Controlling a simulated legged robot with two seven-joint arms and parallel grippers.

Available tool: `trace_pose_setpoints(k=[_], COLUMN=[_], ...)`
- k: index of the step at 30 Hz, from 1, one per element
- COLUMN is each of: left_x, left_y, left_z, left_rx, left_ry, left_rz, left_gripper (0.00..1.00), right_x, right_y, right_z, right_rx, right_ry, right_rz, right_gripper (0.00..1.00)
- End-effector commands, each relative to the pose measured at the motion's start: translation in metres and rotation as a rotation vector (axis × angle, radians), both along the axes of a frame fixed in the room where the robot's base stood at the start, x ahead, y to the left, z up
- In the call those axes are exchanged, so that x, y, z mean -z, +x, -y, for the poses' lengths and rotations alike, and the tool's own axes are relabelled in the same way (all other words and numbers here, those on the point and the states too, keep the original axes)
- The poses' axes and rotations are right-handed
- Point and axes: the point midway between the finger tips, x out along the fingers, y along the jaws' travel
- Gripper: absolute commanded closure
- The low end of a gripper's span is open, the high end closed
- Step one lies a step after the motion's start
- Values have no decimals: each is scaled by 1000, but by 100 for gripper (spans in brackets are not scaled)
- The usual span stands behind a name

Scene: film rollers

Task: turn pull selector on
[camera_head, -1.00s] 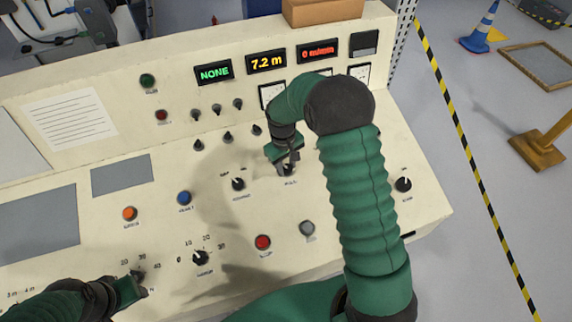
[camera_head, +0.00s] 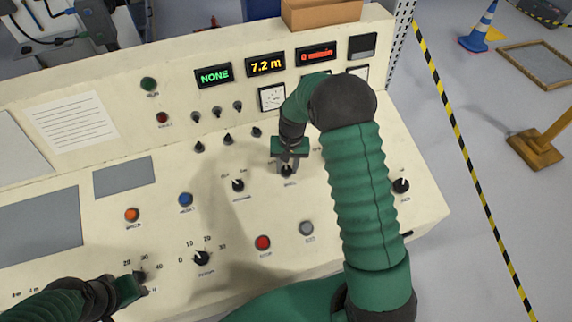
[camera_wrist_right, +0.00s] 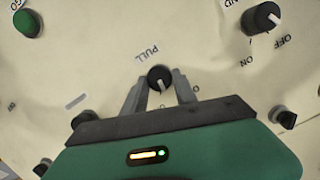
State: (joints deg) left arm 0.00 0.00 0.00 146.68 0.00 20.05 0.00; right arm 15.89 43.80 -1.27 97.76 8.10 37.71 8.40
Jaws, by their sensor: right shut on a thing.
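The pull selector (camera_head: 287,171) is a small black rotary knob on the cream console; in the right wrist view the knob (camera_wrist_right: 160,78) sits under the word PULL with its white pointer line directed toward my palm. My right gripper (camera_wrist_right: 160,88) has a finger on each side of it and is shut on it; it also shows in the head view (camera_head: 288,165). The selector's position labels are mostly hidden by the fingers. My left gripper (camera_head: 140,287) is at the lower left, close to a scaled black knob (camera_head: 140,276); its fingers are not clear.
Another black knob (camera_wrist_right: 262,18) marked ON and OFF lies to the right of PULL. Another knob (camera_head: 238,185) is left of the selector. Red (camera_head: 263,243) and grey (camera_head: 306,228) buttons sit nearer the front. Displays read NONE (camera_head: 214,75) and 7.2 m (camera_head: 266,65).

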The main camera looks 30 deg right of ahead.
Motion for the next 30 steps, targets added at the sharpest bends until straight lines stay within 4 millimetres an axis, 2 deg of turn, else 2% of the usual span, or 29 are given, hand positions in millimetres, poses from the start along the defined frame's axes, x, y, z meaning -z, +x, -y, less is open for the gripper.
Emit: trace_pose_setpoints(k=[6,15,30], left_x=[-5,-7,-8], left_y=[0,0,0], left_z=[0,0,0], left_rx=[0,0,0], left_ry=[0,0,0], left_rz=[0,0,0], left_gripper=[64,64,64], right_x=[-1,0,0], right_y=[-1,-2,-1], right_z=[2,2,2], right_rx=[182,356,431], right_ry=[40,80,97], right_rz=[9,19,24], right_gripper=[100,100,100])
